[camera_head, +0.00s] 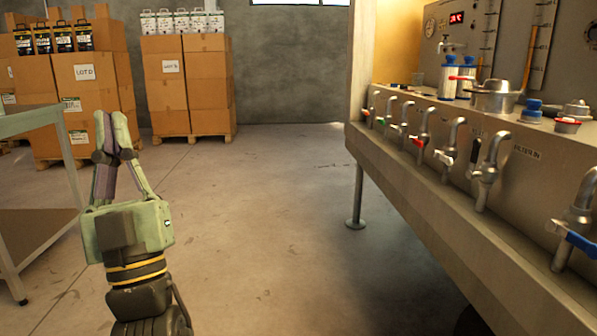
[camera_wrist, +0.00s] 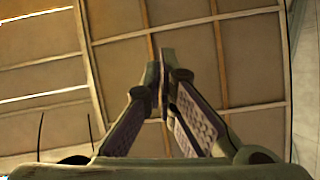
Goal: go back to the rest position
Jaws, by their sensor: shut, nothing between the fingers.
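My gripper (camera_head: 112,125) is at the left in the head view, raised with its fingers pointing up. Its two green fingers with dark pads meet at the tips, and nothing is between them. In the wrist view, the closed fingertips of my gripper (camera_wrist: 165,55) stand in front of a beamed, panelled ceiling (camera_wrist: 190,45). The gripper is apart from everything around it.
A press trailer bench (camera_head: 420,170) with several taps runs along the right, with a support leg (camera_head: 357,195). A green-framed table (camera_head: 40,118) stands close at left. Stacked cartons (camera_head: 188,90) on pallets stand at the back. The concrete floor (camera_head: 270,220) between is clear.

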